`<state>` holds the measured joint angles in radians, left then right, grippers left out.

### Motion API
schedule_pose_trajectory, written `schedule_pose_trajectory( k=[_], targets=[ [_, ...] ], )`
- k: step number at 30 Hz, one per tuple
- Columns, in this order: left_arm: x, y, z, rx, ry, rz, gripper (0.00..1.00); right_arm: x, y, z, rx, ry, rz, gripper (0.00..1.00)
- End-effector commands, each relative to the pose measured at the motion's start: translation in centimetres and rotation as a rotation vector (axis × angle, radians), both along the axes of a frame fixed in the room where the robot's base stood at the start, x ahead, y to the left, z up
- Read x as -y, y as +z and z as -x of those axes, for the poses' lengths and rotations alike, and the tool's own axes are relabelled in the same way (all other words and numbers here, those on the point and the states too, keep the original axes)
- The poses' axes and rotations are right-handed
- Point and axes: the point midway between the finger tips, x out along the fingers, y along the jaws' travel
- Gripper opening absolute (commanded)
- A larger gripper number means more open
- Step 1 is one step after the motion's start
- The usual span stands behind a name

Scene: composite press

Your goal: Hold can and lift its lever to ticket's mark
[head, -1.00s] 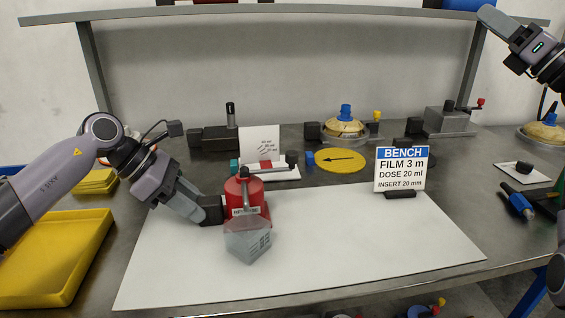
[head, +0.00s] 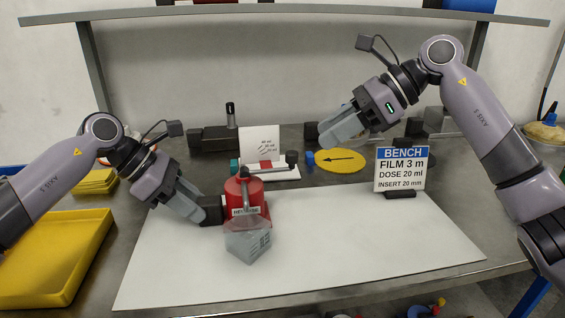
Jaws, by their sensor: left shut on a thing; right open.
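A red can (head: 236,196) with a label stands upright on the white mat (head: 340,240), left of the middle. My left gripper (head: 210,209) is shut on a dark block at the can's left side. The can's lever is small here; a dark knob (head: 243,172) shows at its top. A clear grey measuring cup (head: 248,241) stands in front of the can and hides its lower part. A white ticket (head: 260,144) with small marks stands behind the can; its print is too small to read. My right gripper (head: 325,134) is open and empty, in the air right of the ticket.
A bench sign (head: 401,168) reads film 3 m, dose 20 ml, insert 20 mm. A yellow disc (head: 341,161) with an arrow lies below my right gripper. Yellow trays (head: 50,258) are at the left. A shelf (head: 300,11) runs overhead. The mat's right half is clear.

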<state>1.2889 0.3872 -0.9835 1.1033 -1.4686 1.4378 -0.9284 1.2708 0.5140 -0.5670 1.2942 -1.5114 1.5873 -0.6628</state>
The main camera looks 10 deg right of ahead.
Motion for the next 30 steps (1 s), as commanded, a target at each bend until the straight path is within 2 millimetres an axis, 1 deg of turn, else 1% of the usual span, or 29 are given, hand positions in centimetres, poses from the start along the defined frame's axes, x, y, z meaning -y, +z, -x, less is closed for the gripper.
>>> schedule_pose_trajectory(
  k=[5, 12, 18, 23, 30],
  targets=[
    [0.0, 0.1, 0.0, 0.001, 0.001, 0.002, 0.0, -1.2, -1.0, -0.1, -0.005, 0.007, 0.007, 0.41],
    [0.0, 0.1, 0.0, 0.001, 0.0, 0.002, 0.0, -3.5, -2.9, -0.7, -0.004, 0.005, 0.005, 0.41],
    [0.0, 0.1, 0.0, 0.001, 0.001, 0.002, 0.0, -4.9, -4.0, -1.1, -0.003, 0.004, 0.005, 0.41],
    [0.0, 0.1, 0.0, 0.001, 0.001, 0.002, 0.0, -5.3, -4.3, -1.2, -0.002, 0.003, 0.004, 0.41],
    [0.0, 0.1, 0.0, 0.001, 0.0, 0.002, 0.0, -5.3, -4.4, -1.2, -0.001, 0.002, 0.004, 0.41]
  ],
)
